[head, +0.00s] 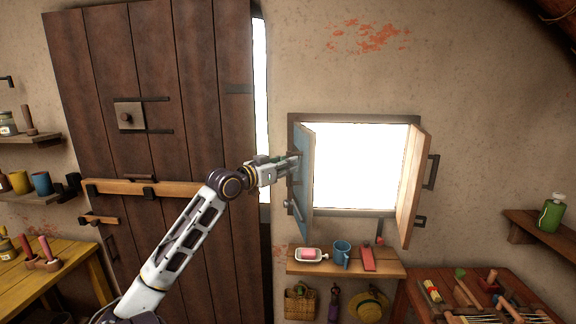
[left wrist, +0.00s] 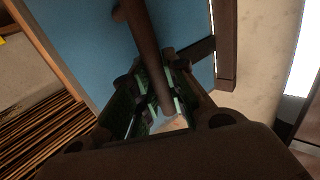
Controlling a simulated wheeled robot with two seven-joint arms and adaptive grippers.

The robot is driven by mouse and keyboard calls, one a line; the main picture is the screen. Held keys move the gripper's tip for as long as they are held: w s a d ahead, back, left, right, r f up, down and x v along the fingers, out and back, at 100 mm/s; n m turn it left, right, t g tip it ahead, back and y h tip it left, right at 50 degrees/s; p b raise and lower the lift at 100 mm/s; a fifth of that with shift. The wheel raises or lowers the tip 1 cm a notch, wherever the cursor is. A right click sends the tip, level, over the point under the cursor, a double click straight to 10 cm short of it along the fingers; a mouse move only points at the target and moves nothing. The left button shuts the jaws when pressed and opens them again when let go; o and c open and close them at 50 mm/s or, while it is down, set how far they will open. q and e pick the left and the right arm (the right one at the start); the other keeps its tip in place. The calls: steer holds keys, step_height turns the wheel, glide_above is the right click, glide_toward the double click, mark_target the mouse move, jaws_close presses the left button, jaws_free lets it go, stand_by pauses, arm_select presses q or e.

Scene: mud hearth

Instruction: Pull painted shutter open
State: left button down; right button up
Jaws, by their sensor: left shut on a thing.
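The painted shutter (head: 305,180) is a blue panel on the left side of the bright window opening. It stands swung out from the frame, and its blue face fills much of the left wrist view (left wrist: 75,45). My left gripper (head: 292,166) is at the shutter's left face. In the left wrist view its fingers (left wrist: 165,95) are shut around a dark brown bar, the shutter handle (left wrist: 143,40). The fingers cover part of the handle. My right gripper is not in view.
A wooden shutter (head: 413,185) stands open on the window's right. Below, a shelf (head: 380,268) holds a blue mug (head: 342,254) and small items. A large plank door (head: 150,70) is at left. A tool table (head: 415,290) stands at lower right.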

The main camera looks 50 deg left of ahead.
arm_select(q)
steer(key=c, duration=1.6)
jaws_free()
steer(key=shift+a+r, duration=0.3)
steer(key=shift+r, duration=0.15)
steer(key=shift+o, duration=0.9)
steer(key=shift+w+a+f, duration=0.1)
steer(key=shift+w+f, duration=0.05)
steer(key=shift+f, duration=0.05)
steer(key=shift+d, duration=0.2)
steer(key=s, duration=1.2)
steer(key=shift+f, duration=0.25)
